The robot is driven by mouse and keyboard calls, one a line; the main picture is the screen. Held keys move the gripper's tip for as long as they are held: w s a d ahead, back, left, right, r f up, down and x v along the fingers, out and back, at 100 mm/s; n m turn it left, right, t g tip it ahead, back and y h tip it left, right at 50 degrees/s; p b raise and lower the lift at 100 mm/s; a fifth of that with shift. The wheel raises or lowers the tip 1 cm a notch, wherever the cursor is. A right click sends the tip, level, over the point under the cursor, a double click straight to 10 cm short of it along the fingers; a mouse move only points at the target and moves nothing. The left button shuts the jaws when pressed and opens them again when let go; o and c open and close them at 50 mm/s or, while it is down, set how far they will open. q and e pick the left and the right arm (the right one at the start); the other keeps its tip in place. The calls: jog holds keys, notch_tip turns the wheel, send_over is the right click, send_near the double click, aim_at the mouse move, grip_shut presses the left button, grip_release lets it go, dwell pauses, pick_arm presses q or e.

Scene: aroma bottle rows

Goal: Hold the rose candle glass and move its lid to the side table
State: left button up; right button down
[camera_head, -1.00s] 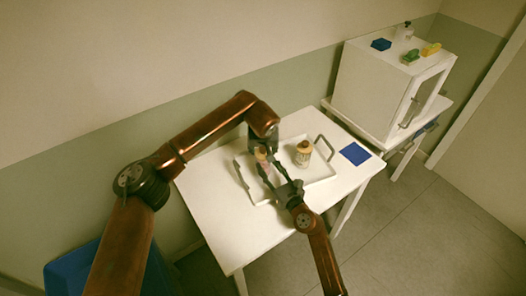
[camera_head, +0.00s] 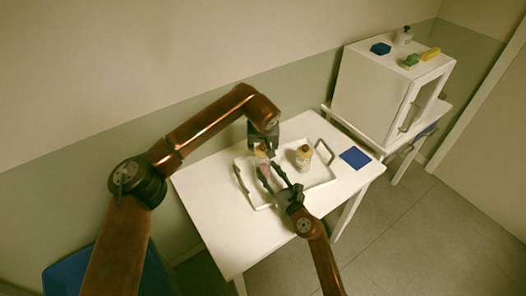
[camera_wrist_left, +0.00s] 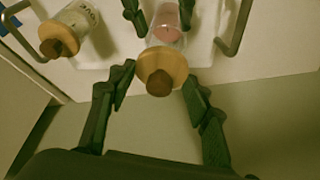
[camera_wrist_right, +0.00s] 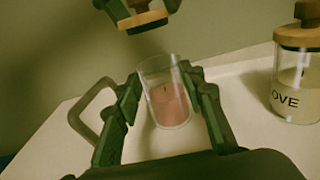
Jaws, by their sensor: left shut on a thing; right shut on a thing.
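The rose candle glass (camera_wrist_right: 172,105), clear with pink wax, stands upright at the tray. My right gripper (camera_wrist_right: 166,100) is shut around it; it also shows in the head view (camera_head: 268,177). The round wooden lid (camera_wrist_left: 163,69) with a dark knob is apart from the glass, just above its rim. My left gripper (camera_wrist_left: 160,82) is shut on the lid; it shows in the head view (camera_head: 262,147). The lid also shows at the top of the right wrist view (camera_wrist_right: 142,19). I cannot identify the side table for certain.
A second candle jar with a wooden lid (camera_head: 304,157) stands close right on the white tray (camera_head: 318,178), which has raised handles. A blue square (camera_head: 355,157) lies on the white table (camera_head: 222,228). A white cabinet (camera_head: 375,95) with small items on top stands at the back right.

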jog(key=c, duration=1.6)
grip_release()
jog(key=shift+f, duration=0.5)
jog(key=o, duration=0.3)
jog(key=shift+w+r, duration=0.1)
jog(key=shift+r, duration=0.05)
jog(key=shift+o, duration=0.6)
jog(key=shift+r, duration=0.15)
